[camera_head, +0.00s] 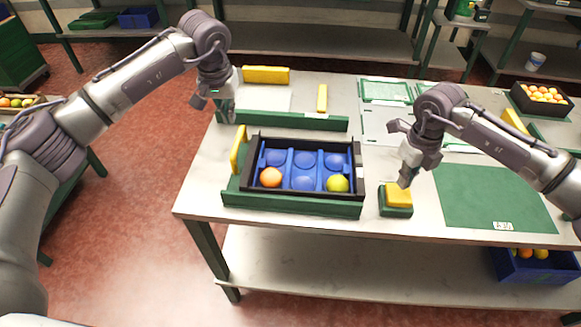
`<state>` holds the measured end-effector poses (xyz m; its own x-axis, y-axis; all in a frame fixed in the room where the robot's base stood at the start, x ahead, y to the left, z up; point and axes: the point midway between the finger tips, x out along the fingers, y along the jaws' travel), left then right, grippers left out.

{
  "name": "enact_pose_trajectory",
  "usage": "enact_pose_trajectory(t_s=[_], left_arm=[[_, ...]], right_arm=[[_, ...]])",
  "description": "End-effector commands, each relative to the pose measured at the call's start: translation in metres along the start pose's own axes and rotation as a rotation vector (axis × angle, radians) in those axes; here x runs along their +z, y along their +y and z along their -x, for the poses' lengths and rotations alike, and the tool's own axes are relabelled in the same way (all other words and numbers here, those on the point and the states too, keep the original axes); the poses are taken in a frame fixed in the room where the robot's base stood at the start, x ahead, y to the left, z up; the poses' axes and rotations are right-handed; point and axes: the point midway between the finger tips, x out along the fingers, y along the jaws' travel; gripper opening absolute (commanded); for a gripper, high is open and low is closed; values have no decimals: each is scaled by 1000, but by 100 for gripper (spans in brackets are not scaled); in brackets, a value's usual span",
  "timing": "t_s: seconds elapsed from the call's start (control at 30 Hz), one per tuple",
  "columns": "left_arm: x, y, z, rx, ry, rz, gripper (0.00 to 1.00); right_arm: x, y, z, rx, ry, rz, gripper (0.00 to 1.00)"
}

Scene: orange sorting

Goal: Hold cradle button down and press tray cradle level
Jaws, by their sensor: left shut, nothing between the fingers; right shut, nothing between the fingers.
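The tray (357,178) has a black rim and a blue insert with several round cups. An orange fruit (270,177) lies in its front left cup and a yellow-green one (338,183) in its front right cup. The tray sits in the green cradle (290,205); I cannot tell how far it tilts. The yellow button (398,197) on a green base is right of the cradle. My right gripper (403,184) is shut, pointing down at the button's top; contact is unclear. My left gripper (231,118) is shut and empty, above the table behind the cradle's left end.
A yellow paddle (238,150) stands at the cradle's left side. A green rail (300,122) and yellow blocks (266,75) lie behind. A green mat (495,198) is to the right. A crate of oranges (541,99) stands at the back right.

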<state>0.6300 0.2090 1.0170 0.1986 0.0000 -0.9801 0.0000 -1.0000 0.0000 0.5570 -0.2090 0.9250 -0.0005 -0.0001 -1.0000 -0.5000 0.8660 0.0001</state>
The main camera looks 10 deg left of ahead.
Motion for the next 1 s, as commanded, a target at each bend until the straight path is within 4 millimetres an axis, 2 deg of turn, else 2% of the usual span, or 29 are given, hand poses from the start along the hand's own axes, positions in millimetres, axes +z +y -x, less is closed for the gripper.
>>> enact_pose_trajectory(t_s=[0.5,1.0], left_arm=[[0,0,0,0,0,0,0],[0,0,0,0,0,0,0]], right_arm=[[0,0,39,-1,-1,-1,0],[0,0,41,0,0,-1,0]])
